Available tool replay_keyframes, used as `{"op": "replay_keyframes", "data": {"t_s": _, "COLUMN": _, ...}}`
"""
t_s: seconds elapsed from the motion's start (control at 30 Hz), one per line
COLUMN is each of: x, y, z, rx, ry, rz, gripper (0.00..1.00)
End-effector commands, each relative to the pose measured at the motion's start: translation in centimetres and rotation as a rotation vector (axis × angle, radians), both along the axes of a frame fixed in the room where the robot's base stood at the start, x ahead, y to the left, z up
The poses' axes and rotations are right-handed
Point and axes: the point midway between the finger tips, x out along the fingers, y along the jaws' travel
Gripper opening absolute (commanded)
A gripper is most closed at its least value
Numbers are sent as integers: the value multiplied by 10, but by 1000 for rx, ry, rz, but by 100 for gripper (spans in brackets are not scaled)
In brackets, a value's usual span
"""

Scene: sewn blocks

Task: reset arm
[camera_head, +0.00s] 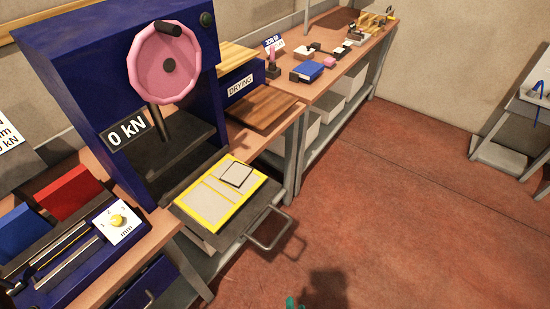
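My gripper cannot be made out in the head view. A small teal piece (292,302) pokes in at the bottom edge; I cannot tell what it belongs to. A dark shadow lies on the floor beside it. The blue press (75,60) stands at the left with a pink handwheel (150,75) and a "0 kN" sign (128,133). In front of it a yellow-edged tray (180,210) bears flat grey pieces, one a dark-edged square (236,174). A metal loop handle (262,246) sticks out in front of the tray.
A blue device with a yellow knob (118,220) and red and blue blocks sits at the lower left. Right of the press are a "DRYING" box (240,86) and a wooden board (264,108). The bench (325,85) beyond holds small tools. The red floor (410,200) is clear.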

Motion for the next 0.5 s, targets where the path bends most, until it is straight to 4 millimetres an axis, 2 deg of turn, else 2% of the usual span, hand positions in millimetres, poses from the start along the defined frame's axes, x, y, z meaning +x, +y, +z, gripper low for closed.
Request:
{"op": "replay_keyframes", "data": {"t_s": 0.03, "x": -15, "y": 4, "z": 4, "rx": -62, "ry": -11, "rz": 13, "gripper": 29}}
{"op": "replay_keyframes", "data": {"t_s": 0.17, "x": -42, "y": 10, "z": 27, "rx": -238, "ry": -73, "rz": 52, "gripper": 29}}
{"op": "replay_keyframes", "data": {"t_s": 0.3, "x": -68, "y": 24, "z": 63, "rx": -415, "ry": -160, "rz": 118, "gripper": 29}}
{"op": "replay_keyframes", "data": {"t_s": 0.5, "x": -96, "y": 48, "z": 116, "rx": -602, "ry": -289, "rz": 215, "gripper": 29}}
